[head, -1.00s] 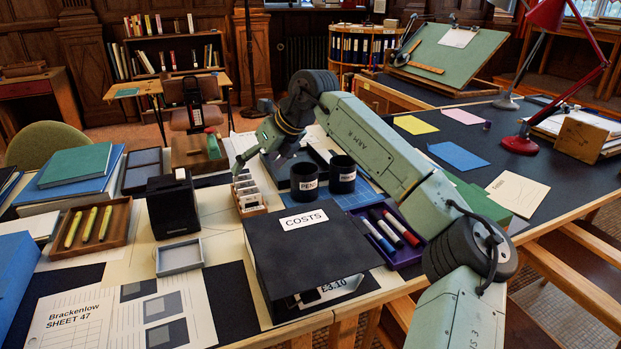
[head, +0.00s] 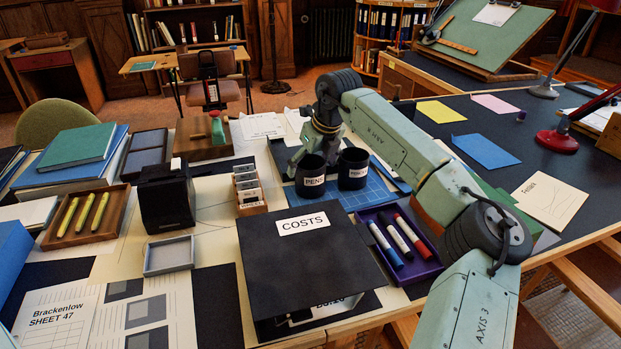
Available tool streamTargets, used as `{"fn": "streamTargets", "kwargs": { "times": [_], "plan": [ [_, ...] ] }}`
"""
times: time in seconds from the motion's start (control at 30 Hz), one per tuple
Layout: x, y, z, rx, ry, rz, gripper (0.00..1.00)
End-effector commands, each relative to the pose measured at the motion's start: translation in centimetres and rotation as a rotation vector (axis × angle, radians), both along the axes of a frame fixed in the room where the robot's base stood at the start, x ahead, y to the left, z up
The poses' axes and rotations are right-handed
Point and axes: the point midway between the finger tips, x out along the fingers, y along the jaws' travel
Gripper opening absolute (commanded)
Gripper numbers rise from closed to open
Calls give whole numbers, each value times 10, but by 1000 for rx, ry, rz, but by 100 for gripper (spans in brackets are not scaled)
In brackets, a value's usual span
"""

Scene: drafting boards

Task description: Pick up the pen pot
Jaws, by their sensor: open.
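Two black pots stand close together on a blue gridded mat (head: 381,194). The left one, the pen pot (head: 311,180), has a white label reading PENS. The right pot (head: 353,170) also has a pale label, too small to read surely. My gripper (head: 303,159) is open and points down just behind the pen pot. Its fingertips are largely hidden, so I cannot tell whether they touch the pot.
A black COSTS box (head: 305,248) stands in front of the pots. A purple tray (head: 426,265) of markers lies at its right. A small card rack (head: 249,190) stands left of the pots. A tape dispenser (head: 166,200) is further left.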

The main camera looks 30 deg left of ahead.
Motion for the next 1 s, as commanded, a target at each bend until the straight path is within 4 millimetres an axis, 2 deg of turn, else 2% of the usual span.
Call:
{"fn": "streamTargets", "kwargs": {
  "times": [0.23,0.53,1.0],
  "plan": [
    [4,11,-32,0,3,2,87],
    [5,13,-37,1,0,1,86],
    [5,12,-37,0,0,1,55]
  ]
}}
